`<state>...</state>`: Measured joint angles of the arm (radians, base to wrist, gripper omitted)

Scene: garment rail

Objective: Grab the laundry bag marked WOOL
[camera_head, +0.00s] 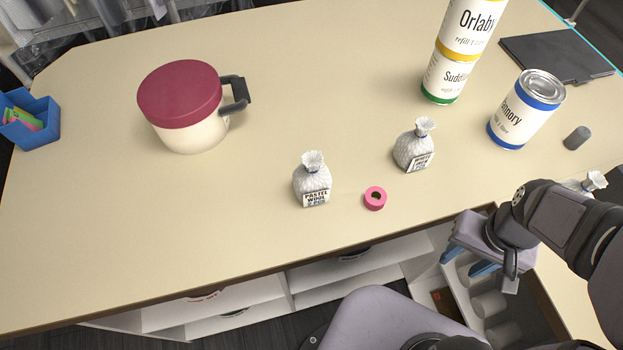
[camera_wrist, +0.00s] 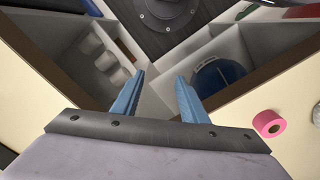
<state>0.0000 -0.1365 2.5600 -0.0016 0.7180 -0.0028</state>
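A small whitish laundry bag (camera_head: 312,183) with a gathered top stands mid-counter. A third bag's top (camera_head: 594,181) shows at the right, mostly hidden behind my arm, with no label visible. My gripper (camera_head: 470,259) is open and empty at the counter's front edge, over open compartments, right of and nearer than the first two bags. Its spread fingers (camera_wrist: 160,76) also show in the wrist view.
A pink ring (camera_head: 375,198) lies between the two bags. A red-lidded pot (camera_head: 187,105) stands left, a blue bin (camera_head: 30,120) far left. Tall tins (camera_head: 443,75), a blue-banded tin (camera_head: 520,115) and a grey cylinder (camera_head: 577,138) stand right. The front middle counter is clear.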

